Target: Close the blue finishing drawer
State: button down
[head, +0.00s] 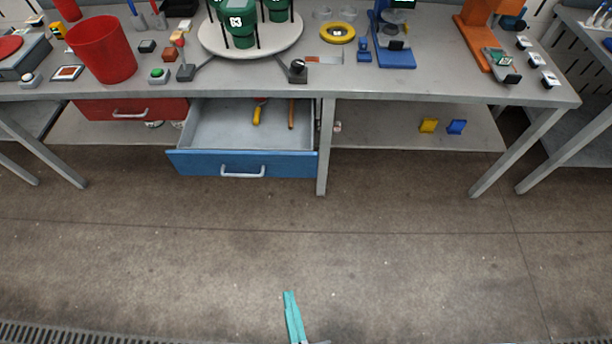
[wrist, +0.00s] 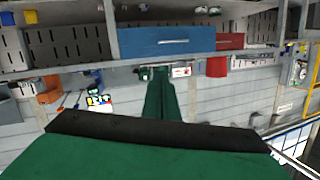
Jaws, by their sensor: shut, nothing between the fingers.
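The blue drawer (head: 245,165) hangs pulled out under the left part of the workbench, its grey inside showing. It has a pale bar handle (head: 243,172) across its front. A yellow-handled tool (head: 257,114) and an orange-brown stick (head: 291,114) lie inside it. My gripper (head: 290,294) shows as teal fingers at the bottom of the head view, over the floor and well short of the drawer. Its fingers are together and empty. In the wrist view, which looks upside down, the blue drawer front (wrist: 165,42) shows beyond my green gripper (wrist: 160,72), not touching it.
A red drawer (head: 130,109) sits left of the blue one. A grey table leg (head: 326,150) stands just right of it. Yellow (head: 429,126) and blue (head: 457,127) blocks lie on the lower shelf. The floor in front is clear.

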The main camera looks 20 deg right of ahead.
jog(key=w+d+f+m+t+h, duration=0.1)
jog(key=w+d+f+m, duration=0.1)
jog(key=w+f+m, duration=0.4)
jog(key=w+d+f+m+h, duration=0.2)
jog(key=w+m, duration=0.2)
jog(key=w, duration=0.4)
jog(key=m+h, duration=0.2)
jog(key=m, duration=0.6)
send_near(299, 168)
jog(key=x, duration=0.6)
jog(key=shift+w+d+f, duration=0.1)
jog(key=shift+w+d, duration=0.05)
jog(key=shift+w, duration=0.05)
